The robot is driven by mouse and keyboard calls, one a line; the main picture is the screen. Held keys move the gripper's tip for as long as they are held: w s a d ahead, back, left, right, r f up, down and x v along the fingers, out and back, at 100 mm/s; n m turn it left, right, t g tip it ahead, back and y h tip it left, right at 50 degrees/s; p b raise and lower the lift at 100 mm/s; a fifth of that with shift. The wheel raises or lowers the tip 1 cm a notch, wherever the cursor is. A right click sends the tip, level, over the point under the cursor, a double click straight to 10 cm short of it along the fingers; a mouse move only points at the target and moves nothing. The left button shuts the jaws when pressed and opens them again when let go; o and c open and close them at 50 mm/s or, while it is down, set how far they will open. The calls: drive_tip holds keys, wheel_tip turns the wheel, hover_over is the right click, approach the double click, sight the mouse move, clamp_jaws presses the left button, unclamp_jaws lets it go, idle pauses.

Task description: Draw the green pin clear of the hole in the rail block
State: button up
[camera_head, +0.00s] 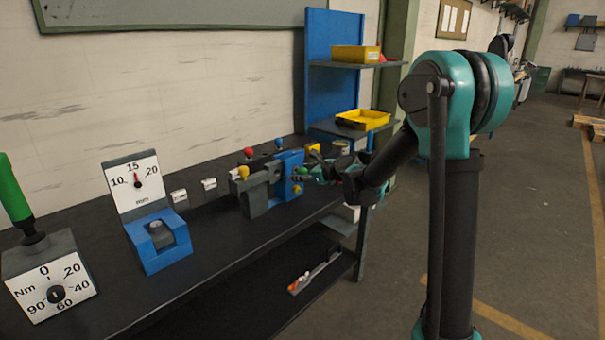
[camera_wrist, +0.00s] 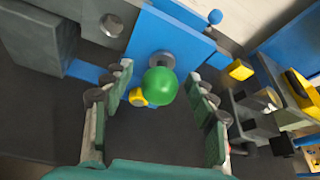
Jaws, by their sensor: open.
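The green pin shows as a round green ball head (camera_wrist: 159,85) in the wrist view, in front of a grey round collar (camera_wrist: 162,60) on the blue block (camera_wrist: 165,35). Its shaft is hidden behind the head. My gripper (camera_wrist: 160,92) is open, with one finger on each side of the green head and a gap on both sides. In the head view the blue rail block (camera_head: 287,172) stands on the bench, and my gripper (camera_head: 312,172) is at its right side. The fingertips are too small there to make out clearly.
A yellow knob (camera_wrist: 137,97) sits just behind the green head, and a blue ball (camera_wrist: 215,17) is at the block's top edge. Yellow and black parts (camera_wrist: 300,92) lie right of my gripper. The dark bench (camera_head: 215,235) is clear in front.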

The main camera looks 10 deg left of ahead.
drive_tip(key=shift+c, duration=0.3)
clamp_jaws()
drive_tip(key=shift+s+d, duration=0.1)
drive_tip(key=s+d, duration=0.9)
drive_tip(key=d, duration=0.2)
drive_tip(key=shift+d, duration=0.3)
idle(2.1)
